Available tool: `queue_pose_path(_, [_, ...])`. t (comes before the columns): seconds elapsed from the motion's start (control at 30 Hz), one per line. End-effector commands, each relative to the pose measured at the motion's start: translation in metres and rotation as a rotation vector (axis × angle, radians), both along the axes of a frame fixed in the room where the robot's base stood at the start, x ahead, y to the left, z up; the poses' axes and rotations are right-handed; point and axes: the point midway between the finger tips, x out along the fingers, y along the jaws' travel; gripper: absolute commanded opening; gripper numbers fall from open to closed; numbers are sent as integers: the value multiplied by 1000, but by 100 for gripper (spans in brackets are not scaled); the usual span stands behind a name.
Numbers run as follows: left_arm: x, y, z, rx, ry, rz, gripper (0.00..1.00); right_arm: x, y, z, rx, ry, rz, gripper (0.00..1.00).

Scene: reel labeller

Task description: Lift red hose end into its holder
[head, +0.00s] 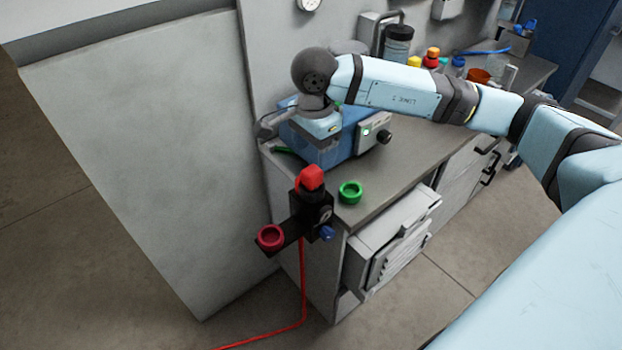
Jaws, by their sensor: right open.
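The red hose end (311,178) sits upright at the top of a black bracket (308,212) at the counter's front left corner. Its thin red hose (302,275) hangs below the bracket and runs along the floor to the left. A red ring-shaped holder (270,237) is on the bracket's left arm, lower than the hose end, and looks empty. My right gripper (322,155) points down just above and behind the red hose end in the picture, in front of the blue machine. It is open, and its fingers are hard to make out. My left gripper is out of view.
A blue machine (345,135) stands on the grey counter (405,165) behind the bracket. A green ring (350,192) is at the counter's corner and a blue knob (327,233) below it. A pale panel (150,150) fills the left.

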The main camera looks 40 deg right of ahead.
Motion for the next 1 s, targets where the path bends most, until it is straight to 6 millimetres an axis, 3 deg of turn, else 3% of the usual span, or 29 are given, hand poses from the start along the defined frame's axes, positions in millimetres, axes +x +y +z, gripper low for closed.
queue_pose_path(0.1, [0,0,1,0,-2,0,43,0,0,-16,1,2,-1,68])
queue_pose_path(0.37, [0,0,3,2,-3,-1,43,1,0,-31,3,2,0,68])
queue_pose_path(0.63, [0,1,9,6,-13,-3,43,5,0,-70,3,3,-1,68])
queue_pose_path(0.9, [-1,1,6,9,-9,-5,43,6,0,-75,3,-1,0,68])
queue_pose_path(1.0, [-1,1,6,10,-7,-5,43,6,0,-75,3,-1,0,45])
